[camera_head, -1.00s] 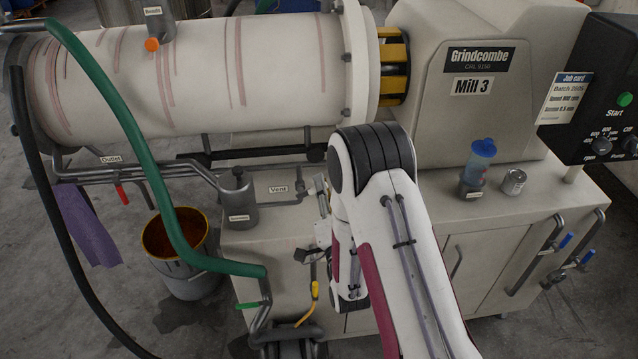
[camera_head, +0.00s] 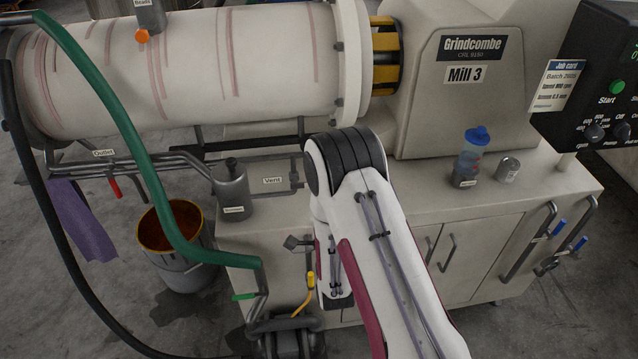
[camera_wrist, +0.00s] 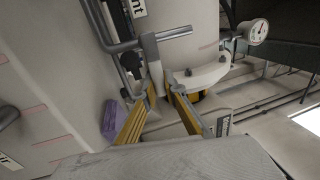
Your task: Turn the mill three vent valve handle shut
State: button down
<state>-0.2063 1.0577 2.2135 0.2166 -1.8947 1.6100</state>
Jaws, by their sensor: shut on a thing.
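In the wrist view, my gripper (camera_wrist: 163,88) has its two yellow fingers around the lower stem of a grey T-shaped handle (camera_wrist: 153,55). The fingers are shut on it with a gap kept between them. The handle's crossbar sticks out to the right, beside a pipe and a partly cut-off label ending in "nt" (camera_wrist: 138,8). In the head view, the Vent label (camera_head: 272,180) is on the mill cabinet (camera_head: 400,205), beside its pipe (camera_head: 297,172). There my own arm hides the gripper and the handle. How far the handle is turned cannot be told.
A blue-lidded bottle (camera_head: 473,150) and a small can (camera_head: 508,169) stand on the cabinet top. A green hose (camera_head: 135,135), a bucket (camera_head: 190,275) and a yellow-handled valve (camera_head: 311,280) are to the left. A gauge (camera_wrist: 257,31) shows in the wrist view.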

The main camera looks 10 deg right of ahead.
jog(key=c, duration=2.1)
grip_release()
jog(key=shift+r, duration=0.2)
jog(key=shift+r, duration=4.8)
